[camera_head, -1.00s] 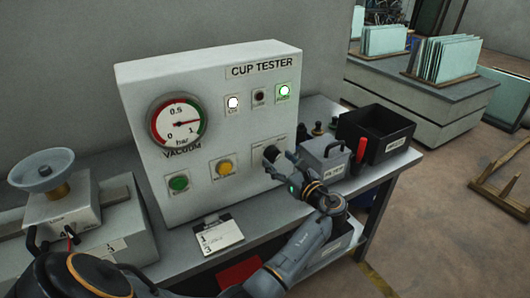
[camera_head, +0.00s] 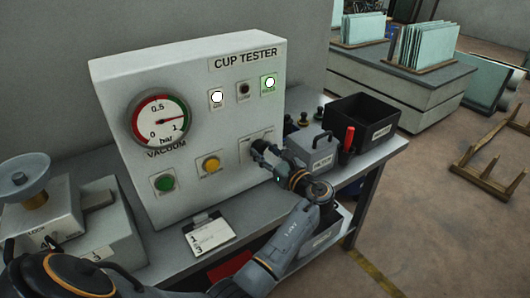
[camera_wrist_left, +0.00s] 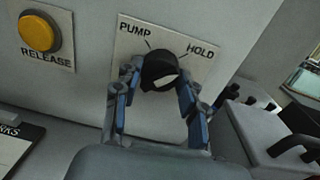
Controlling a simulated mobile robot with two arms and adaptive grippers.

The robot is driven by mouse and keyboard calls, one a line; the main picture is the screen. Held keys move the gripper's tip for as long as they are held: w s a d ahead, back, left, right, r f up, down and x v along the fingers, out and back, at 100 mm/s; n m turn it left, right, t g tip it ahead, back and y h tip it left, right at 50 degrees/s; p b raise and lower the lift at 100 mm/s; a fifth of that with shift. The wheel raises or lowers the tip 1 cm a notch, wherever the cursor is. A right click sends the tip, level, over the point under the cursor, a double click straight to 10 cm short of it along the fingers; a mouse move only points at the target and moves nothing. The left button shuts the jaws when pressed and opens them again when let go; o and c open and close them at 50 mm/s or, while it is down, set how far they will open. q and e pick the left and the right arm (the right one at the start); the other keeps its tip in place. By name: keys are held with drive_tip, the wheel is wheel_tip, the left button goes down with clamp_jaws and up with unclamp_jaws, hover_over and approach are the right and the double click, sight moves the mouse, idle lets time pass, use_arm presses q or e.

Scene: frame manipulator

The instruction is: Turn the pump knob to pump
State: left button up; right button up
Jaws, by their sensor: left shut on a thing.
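The dark pump knob (camera_head: 258,146) sits on the lower right of the white cup tester panel (camera_head: 215,115). My left gripper (camera_head: 268,152) is shut on the knob. Its blue-grey fingers (camera_wrist_left: 160,92) stand on either side of the knob in the wrist view. My right gripper is not in view.
The panel holds a vacuum gauge (camera_head: 160,119) with its red needle near 1, a green button (camera_head: 165,182) and a yellow release button (camera_head: 211,164). Two lamps glow. A grey lidded box (camera_head: 310,148) and a black bin (camera_head: 362,120) stand close right of my gripper.

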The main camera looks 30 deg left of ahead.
use_arm(q)
drive_tip(key=shift+n, duration=0.4)
drive_tip(key=n+b, duration=0.1)
drive_tip(key=n, duration=0.2)
drive_tip(key=shift+n+b, duration=0.3)
drive_tip(key=shift+b, duration=0.05)
drive_tip(key=n+b, duration=0.2)
drive_tip(key=n, duration=0.2)
drive_tip(key=shift+h, duration=0.3)
drive_tip(key=n+b, duration=0.4)
drive_tip(key=n, duration=0.1)
drive_tip(key=shift+n, duration=0.3)
drive_tip(key=shift+r+n+t+b, duration=0.1)
drive_tip(key=shift+n+t+b, duration=0.2)
drive_tip(key=shift+n+b, duration=1.35)
drive_tip(key=shift+r+n, duration=0.1)
drive_tip(key=shift+n, duration=0.15)
drive_tip(key=o, duration=1.1)
drive_tip(key=shift+o, duration=0.2)
